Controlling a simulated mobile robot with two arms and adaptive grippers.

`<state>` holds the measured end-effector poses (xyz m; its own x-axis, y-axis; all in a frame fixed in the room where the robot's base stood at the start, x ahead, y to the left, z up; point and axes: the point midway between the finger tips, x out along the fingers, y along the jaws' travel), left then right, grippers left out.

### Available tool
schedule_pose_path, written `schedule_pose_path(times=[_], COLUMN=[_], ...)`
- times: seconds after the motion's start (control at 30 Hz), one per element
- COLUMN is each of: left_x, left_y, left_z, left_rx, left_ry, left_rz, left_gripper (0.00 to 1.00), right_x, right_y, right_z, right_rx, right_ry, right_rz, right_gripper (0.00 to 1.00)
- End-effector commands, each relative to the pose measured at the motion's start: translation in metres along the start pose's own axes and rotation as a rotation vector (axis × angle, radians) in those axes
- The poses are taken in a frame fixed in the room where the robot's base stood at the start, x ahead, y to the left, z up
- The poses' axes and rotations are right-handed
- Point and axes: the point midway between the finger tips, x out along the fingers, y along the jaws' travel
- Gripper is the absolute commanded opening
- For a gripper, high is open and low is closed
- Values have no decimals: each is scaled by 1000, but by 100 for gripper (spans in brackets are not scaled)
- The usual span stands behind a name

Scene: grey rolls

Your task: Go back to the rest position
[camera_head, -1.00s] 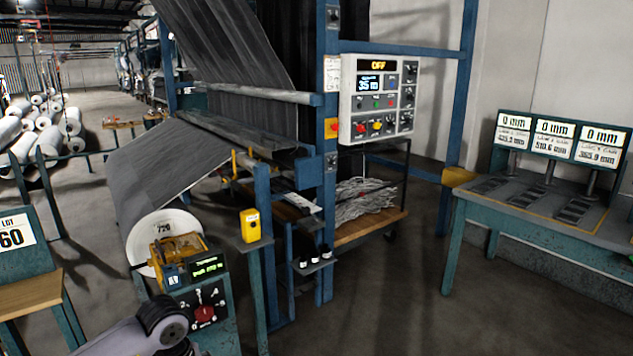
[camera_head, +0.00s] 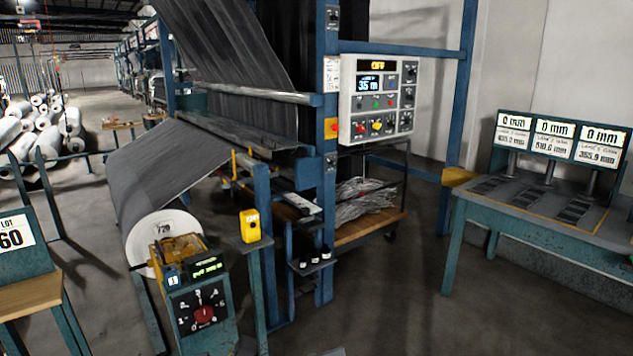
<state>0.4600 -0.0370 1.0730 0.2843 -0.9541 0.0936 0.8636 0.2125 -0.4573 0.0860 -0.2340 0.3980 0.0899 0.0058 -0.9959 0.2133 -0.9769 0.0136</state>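Neither of my grippers shows in the head view. A small grey piece at the bottom edge, right of the dial box, is too cut off to tell. A grey fabric roll (camera_head: 137,243) with a white end sits at the lower left, its cloth (camera_head: 165,165) running up into the blue frame. In front of it stands a teal box with a red dial (camera_head: 203,315) and a small green-lit display. The control panel (camera_head: 378,100) on the blue frame reads "35 m" on its screen.
A teal table (camera_head: 575,240) with three "0 mm" displays stands at the right. A yellow box (camera_head: 250,226) sits on a post in the middle. A wooden-topped stand (camera_head: 28,295) is at the left edge. White rolls (camera_head: 40,125) lie behind. The floor at centre right is clear.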

Motion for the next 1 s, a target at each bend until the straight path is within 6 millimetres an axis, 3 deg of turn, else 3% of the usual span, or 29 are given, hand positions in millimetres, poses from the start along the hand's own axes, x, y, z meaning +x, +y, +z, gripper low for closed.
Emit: schedule_pose_path(times=[0.1, 0.2, 0.27, 0.37, 0.47, 0.6, 0.8, 0.93, 0.97, 1.0], left_x=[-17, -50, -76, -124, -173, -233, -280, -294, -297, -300], left_y=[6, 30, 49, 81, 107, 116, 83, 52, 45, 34], left_z=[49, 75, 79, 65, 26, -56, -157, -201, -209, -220], left_rx=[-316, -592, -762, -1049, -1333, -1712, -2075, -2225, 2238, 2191], left_ry=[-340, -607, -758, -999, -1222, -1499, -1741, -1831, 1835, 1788], left_rz=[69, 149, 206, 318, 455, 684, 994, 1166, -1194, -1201], left_gripper=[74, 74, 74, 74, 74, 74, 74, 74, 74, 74], right_x=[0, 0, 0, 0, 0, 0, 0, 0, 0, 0], right_y=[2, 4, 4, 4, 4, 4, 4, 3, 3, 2], right_z=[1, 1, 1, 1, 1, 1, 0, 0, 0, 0], right_rx=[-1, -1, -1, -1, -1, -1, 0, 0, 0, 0], right_ry=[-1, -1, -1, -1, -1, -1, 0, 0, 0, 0], right_rz=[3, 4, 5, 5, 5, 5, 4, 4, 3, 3], right_gripper=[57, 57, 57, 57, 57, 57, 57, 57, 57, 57])
